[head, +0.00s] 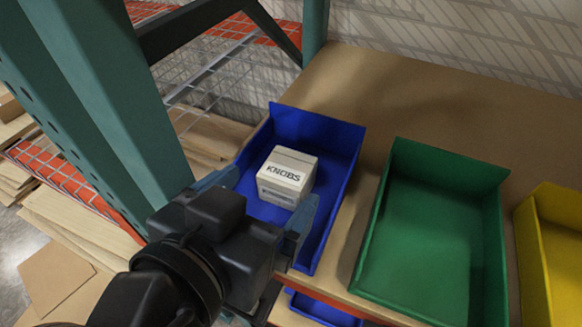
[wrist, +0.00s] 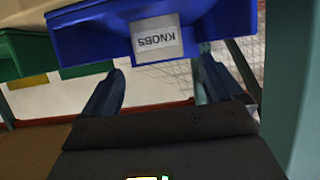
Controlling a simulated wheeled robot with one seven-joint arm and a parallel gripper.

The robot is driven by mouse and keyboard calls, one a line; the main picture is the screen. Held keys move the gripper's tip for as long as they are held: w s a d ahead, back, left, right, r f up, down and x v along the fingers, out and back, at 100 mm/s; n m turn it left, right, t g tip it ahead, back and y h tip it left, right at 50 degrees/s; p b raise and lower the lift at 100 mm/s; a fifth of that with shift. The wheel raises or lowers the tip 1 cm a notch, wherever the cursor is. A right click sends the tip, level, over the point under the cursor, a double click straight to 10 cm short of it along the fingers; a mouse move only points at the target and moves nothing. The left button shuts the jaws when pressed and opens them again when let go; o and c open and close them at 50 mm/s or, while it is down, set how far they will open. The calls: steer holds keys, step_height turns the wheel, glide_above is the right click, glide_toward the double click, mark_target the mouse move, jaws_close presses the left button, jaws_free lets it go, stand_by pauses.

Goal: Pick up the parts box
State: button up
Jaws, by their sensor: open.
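The parts box (head: 291,171) is a small whitish carton marked KNOBS. It sits inside the blue bin (head: 335,137) in the head view. My gripper (head: 262,202) is open and empty, at the near end of the blue bin.
A green bin (head: 440,215) and a yellow bin (head: 552,255) stand to the right on the brown shelf (head: 395,90). A teal rack post (head: 125,95) rises close on the left. Another blue bin (head: 325,310) shows below the shelf edge.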

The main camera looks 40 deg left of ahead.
mark_target(285, 171)
steer(key=x, duration=0.3)
steer(key=p+x, duration=0.1)
steer(key=shift+w+a+r, duration=0.1)
steer(key=shift+w+r, duration=0.1)
steer(key=shift+w, duration=0.05)
steer(key=shift+w+a+f, duration=0.15)
steer(key=shift+w+f, duration=0.1)
steer(key=shift+w, duration=0.3)
steer(key=shift+c, duration=0.3)
steer(key=c, duration=1)
steer(key=shift+c, duration=0.2)
steer(key=shift+r, duration=0.15)
